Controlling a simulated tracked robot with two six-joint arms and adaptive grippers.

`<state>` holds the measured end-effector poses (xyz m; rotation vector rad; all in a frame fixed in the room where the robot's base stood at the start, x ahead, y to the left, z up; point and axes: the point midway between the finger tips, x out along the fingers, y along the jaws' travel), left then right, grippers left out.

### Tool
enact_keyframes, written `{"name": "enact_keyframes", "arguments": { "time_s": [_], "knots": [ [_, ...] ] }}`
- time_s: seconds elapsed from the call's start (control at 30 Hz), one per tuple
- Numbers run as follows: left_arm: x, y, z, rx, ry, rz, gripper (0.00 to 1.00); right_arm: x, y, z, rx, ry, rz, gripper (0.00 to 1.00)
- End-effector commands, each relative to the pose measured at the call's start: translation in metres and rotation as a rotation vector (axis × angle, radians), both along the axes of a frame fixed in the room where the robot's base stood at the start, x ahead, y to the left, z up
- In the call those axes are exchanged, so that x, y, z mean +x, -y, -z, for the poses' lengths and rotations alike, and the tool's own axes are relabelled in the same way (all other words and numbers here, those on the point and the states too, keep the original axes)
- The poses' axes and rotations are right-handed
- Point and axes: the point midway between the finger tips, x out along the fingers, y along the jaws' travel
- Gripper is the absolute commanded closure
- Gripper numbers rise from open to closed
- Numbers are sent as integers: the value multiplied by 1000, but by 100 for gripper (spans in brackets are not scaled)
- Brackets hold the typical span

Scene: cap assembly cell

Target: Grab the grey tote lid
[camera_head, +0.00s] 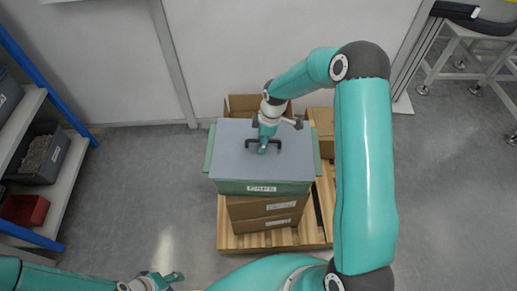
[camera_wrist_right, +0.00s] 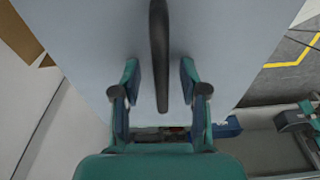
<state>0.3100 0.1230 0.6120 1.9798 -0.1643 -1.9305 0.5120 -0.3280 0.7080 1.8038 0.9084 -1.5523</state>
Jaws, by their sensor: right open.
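The grey tote lid (camera_head: 232,150) lies flat on a green tote (camera_head: 228,187) with a white label. A dark bar handle (camera_head: 287,143) stands on top of the lid. My right gripper (camera_head: 264,147) is over the middle of the lid at the handle. In the right wrist view, the right gripper (camera_wrist_right: 160,75) is open, with the handle (camera_wrist_right: 159,50) between its fingers and a gap on both sides. The lid's pale surface (camera_wrist_right: 225,45) fills much of that view. My left gripper (camera_head: 165,279) is at the bottom left, away from the tote; its jaw gap is unclear.
The tote rests on stacked cardboard boxes (camera_head: 265,222) on a wooden pallet (camera_head: 228,242). Further boxes (camera_head: 322,122) stand behind and to the right. A blue-framed shelf (camera_head: 65,185) with bins is at the left. Grey floor (camera_head: 150,200) between shelf and pallet is clear.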

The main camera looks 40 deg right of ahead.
Motion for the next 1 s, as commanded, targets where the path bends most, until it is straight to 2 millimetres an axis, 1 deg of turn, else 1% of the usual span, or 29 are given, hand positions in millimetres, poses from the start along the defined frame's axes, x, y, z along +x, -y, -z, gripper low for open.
{"name": "enact_keyframes", "arguments": {
  "time_s": [0.1,0.13,0.27,0.3,0.37,0.4,0.83,1.0],
  "knots": [
    [0,0,0,0,0,0,60,0,0,0,-1,1,1,57],
    [0,0,0,0,0,0,60,0,0,0,0,0,1,58],
    [0,0,0,0,0,0,60,0,0,0,0,0,1,80],
    [0,0,0,0,0,0,60,0,0,0,0,0,1,87],
    [0,0,0,0,0,0,60,0,0,0,0,0,1,97],
    [0,0,0,0,0,0,60,0,0,0,0,0,1,100],
    [0,0,0,0,0,0,60,0,0,-2,0,2,1,100],
    [0,0,0,0,0,0,60,1,0,-9,-1,3,1,100]
  ]
}}
